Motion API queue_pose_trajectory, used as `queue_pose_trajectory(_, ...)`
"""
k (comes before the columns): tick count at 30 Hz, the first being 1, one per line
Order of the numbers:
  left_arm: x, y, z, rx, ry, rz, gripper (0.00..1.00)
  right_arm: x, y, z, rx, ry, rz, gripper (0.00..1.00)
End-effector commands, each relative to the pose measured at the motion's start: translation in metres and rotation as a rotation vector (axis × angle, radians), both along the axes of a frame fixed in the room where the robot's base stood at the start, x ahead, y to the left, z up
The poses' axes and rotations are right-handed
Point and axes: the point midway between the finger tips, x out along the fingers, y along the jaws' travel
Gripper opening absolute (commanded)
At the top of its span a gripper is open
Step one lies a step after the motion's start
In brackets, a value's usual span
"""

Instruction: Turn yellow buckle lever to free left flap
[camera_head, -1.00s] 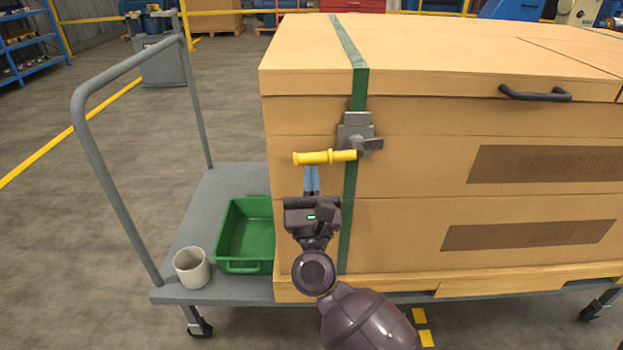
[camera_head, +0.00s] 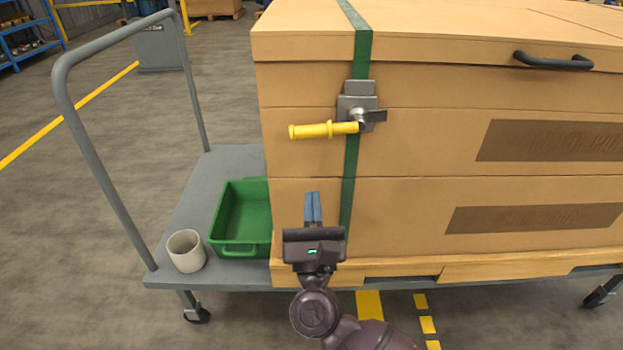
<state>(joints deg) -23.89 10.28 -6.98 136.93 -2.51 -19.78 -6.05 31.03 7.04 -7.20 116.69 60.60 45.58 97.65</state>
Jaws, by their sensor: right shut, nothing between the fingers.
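The yellow lever (camera_head: 323,130) lies almost level, pointing left from the grey buckle (camera_head: 357,104) on the crate's front. The buckle sits on a green strap (camera_head: 362,50) that runs over the lid and down the front. The large cardboard-coloured crate (camera_head: 420,140) has a closed lid with a left flap (camera_head: 400,25) carrying a black handle (camera_head: 553,62). My right gripper (camera_head: 312,195) is shut and empty, its blue fingers pointing up, below the lever and left of the strap, apart from the lever. My left gripper is not in view.
The crate stands on a grey cart (camera_head: 205,185) with a tall push rail (camera_head: 95,160) at the left. A green bin (camera_head: 238,248) and a white cup (camera_head: 186,251) stand on the cart left of the crate. Open floor lies left of the cart.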

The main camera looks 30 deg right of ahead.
Motion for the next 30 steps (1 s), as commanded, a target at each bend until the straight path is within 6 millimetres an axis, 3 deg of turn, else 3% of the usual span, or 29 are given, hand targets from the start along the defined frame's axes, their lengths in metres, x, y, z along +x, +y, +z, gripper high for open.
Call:
queue_pose_trajectory(10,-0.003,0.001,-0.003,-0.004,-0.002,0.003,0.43,-0.031,0.017,-0.025,-0.001,0.003,0.0,0.0)
queue_pose_trajectory(30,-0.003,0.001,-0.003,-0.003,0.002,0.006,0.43,-0.034,0.018,-0.027,0.0,0.001,-0.001,0.0)
